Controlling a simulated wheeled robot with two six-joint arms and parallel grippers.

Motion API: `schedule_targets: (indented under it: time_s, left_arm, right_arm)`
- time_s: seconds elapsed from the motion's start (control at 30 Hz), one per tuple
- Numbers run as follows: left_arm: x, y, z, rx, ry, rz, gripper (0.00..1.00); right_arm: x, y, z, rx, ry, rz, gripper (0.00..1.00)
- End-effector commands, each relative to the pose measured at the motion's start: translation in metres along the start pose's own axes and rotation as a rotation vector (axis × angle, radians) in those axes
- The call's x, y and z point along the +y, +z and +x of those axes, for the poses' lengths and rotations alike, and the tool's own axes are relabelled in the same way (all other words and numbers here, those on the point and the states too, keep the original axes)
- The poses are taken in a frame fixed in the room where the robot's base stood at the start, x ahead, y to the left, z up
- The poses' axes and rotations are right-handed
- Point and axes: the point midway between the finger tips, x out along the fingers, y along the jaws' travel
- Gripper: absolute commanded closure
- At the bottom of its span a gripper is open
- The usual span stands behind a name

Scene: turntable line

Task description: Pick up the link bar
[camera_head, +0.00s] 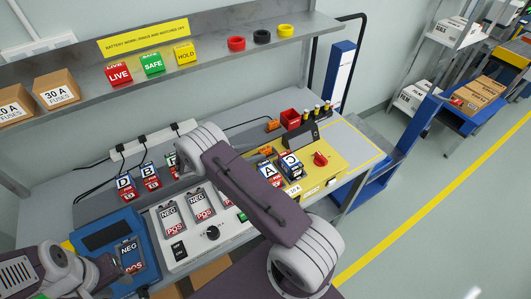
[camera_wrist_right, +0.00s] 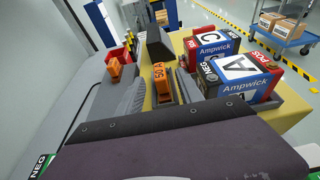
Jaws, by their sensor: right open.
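No part is labelled link bar. An orange piece marked like "50 A" (camera_wrist_right: 159,82) stands upright in the right wrist view, at the yellow panel's edge. It is between the two grey fingers of my right gripper (camera_wrist_right: 160,90), which is open, with a gap visible beside the piece. Its lower end is hidden behind my wrist. A second orange piece (camera_wrist_right: 115,71) stands on the grey bench to the left.
Batteries A (camera_wrist_right: 245,78) and C (camera_wrist_right: 212,46) stand close to the right of my right fingers. A dark box (camera_wrist_right: 159,42) and a red bin (camera_wrist_right: 120,54) are beyond. The tester panel (camera_head: 180,258) and blue unit (camera_head: 88,240) lie left; a shelf (camera_head: 215,50) runs above.

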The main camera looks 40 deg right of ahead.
Motion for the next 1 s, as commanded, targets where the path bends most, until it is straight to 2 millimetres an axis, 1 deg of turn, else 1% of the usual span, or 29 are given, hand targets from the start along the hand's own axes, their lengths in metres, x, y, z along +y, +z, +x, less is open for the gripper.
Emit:
schedule_targets:
  time_s: [0.07, 0.17, 0.2, 0.3, 0.4, 0.53, 0.57, 0.6, 0.67, 0.7, 1.0]
  left_arm:
    - [0.000, -0.001, -0.007, 0.000, 0.000, 0.000, 0.64]
    - [0.000, -0.002, -0.016, 0.000, 0.000, 0.000, 0.64]
    - [0.000, -0.002, -0.016, 0.000, 0.000, 0.000, 0.64]
    - [0.000, -0.002, -0.018, 0.000, 0.000, 0.000, 0.64]
    - [0.000, -0.002, -0.017, 0.000, 0.000, 0.000, 0.64]
    - [0.000, -0.002, -0.017, 0.000, 0.000, 0.000, 0.64]
    - [0.000, -0.002, -0.017, 0.000, 0.000, 0.000, 0.64]
    - [0.000, -0.002, -0.017, 0.000, 0.000, 0.000, 0.64]
    - [0.000, -0.002, -0.017, 0.000, 0.000, 0.000, 0.64]
    - [0.000, -0.002, -0.017, 0.000, 0.000, 0.000, 0.64]
    - [0.000, -0.002, -0.017, 0.000, 0.000, 0.000, 0.64]
  right_arm:
    - [-0.001, 0.003, 0.009, -0.002, -0.003, -0.001, 0.56]
    - [-0.001, 0.006, 0.029, -0.001, -0.005, -0.002, 0.56]
    - [-0.001, 0.004, 0.036, -0.002, -0.004, -0.001, 0.56]
    - [0.000, 0.003, 0.048, 0.000, -0.002, 0.000, 0.56]
    - [0.000, 0.002, 0.051, -0.001, 0.000, 0.000, 0.56]
    - [0.000, 0.001, 0.051, -0.001, 0.001, 0.000, 0.56]
    - [0.000, 0.001, 0.051, -0.001, 0.001, 0.000, 0.62]
    - [0.000, 0.001, 0.051, -0.001, 0.001, 0.000, 0.73]
    - [0.000, 0.001, 0.050, -0.001, 0.000, 0.000, 0.90]
    - [0.000, 0.001, 0.050, -0.001, 0.000, 0.000, 1.00]
    - [0.000, 0.002, 0.050, -0.001, 0.000, 0.000, 1.00]
